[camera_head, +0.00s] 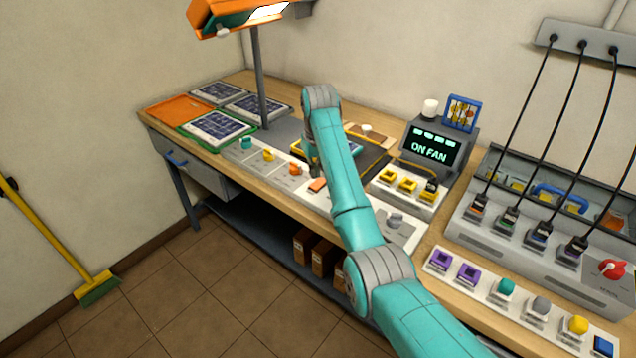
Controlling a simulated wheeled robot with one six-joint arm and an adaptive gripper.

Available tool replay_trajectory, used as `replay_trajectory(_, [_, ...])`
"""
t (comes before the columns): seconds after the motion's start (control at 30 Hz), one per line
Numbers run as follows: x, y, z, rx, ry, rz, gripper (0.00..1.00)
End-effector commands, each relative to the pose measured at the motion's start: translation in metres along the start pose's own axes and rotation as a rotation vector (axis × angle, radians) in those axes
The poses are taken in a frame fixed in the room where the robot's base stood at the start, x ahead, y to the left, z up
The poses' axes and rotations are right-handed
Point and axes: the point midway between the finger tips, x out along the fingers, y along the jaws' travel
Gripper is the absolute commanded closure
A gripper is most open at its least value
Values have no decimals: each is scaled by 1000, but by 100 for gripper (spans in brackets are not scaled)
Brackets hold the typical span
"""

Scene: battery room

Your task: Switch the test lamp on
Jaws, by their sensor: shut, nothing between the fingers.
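My arm reaches across the bench, and my gripper (314,170) points down at its far end, small and partly hidden by the arm. It is shut and empty, just above or at an orange rocker (318,186) on the pale control strip; I cannot tell if they touch. The strip also has a teal knob (246,143), a yellow control (268,155) and an orange control (295,170). A grey knob (395,220) sits right of my arm. A white lamp-like cylinder (430,108) stands on the display box (432,146), which reads "ON FAN". I cannot tell which control is the test lamp's.
An orange lamp (240,14) glows overhead on a post (260,80). Solar panels (218,126) lie at the left. Black cables (566,110) hang to the charger unit (540,240) at right. More buttons (541,305) line the front edge. A broom (60,245) leans left; floor there is clear.

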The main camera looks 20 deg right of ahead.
Motion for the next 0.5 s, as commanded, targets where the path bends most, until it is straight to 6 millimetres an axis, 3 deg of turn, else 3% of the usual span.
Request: replay_trajectory(0.5, [-34,0,-5,0,2,0,100])
